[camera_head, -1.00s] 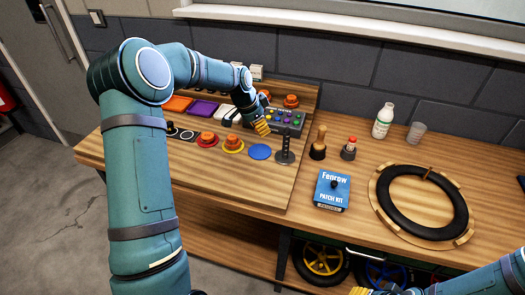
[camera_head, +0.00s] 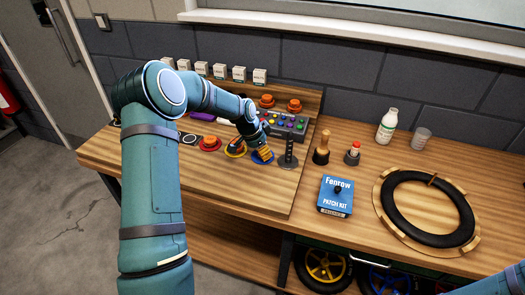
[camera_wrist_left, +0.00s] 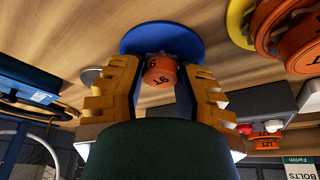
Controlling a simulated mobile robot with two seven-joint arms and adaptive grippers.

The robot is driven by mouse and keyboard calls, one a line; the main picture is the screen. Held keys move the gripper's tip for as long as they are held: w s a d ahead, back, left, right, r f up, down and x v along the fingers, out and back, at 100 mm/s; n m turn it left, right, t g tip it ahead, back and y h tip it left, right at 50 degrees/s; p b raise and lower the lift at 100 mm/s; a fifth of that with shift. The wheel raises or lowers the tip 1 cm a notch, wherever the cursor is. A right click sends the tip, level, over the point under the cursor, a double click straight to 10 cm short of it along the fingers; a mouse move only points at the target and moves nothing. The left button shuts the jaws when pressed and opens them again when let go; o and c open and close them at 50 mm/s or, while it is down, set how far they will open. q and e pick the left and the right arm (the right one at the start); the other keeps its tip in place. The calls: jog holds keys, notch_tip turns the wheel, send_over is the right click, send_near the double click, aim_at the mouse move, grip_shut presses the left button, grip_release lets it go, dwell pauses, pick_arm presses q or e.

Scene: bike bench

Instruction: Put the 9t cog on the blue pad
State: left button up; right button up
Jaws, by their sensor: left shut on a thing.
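The 9t cog (camera_wrist_left: 160,72) is orange with a "9T" mark and sits between the two yellow fingers of my left gripper (camera_wrist_left: 160,90) in the left wrist view. The gripper is shut on it. The round blue pad (camera_wrist_left: 150,38) lies right beyond the cog. In the head view my left gripper (camera_head: 264,153) is over the blue pad (camera_head: 256,160) and covers part of it. I cannot tell whether the cog touches the pad. My right gripper is out of view; only some of its arm shows at the lower right.
A yellow pad (camera_head: 236,153) with an orange cog and a red pad (camera_head: 210,145) stand left of the blue pad. A dark upright post (camera_head: 289,152) stands close on its right. Behind is a grey box with coloured buttons (camera_head: 288,123). A patch kit (camera_head: 335,196) lies in front right.

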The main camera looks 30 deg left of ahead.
pick_arm(q)
jog(key=shift+f, duration=0.2)
jog(key=o, duration=0.9)
jog(key=shift+r, duration=0.15)
jog(key=shift+r, duration=0.25)
jog(key=p+v, duration=0.1)
jog(key=v, duration=1)
jog(key=shift+r, duration=0.3)
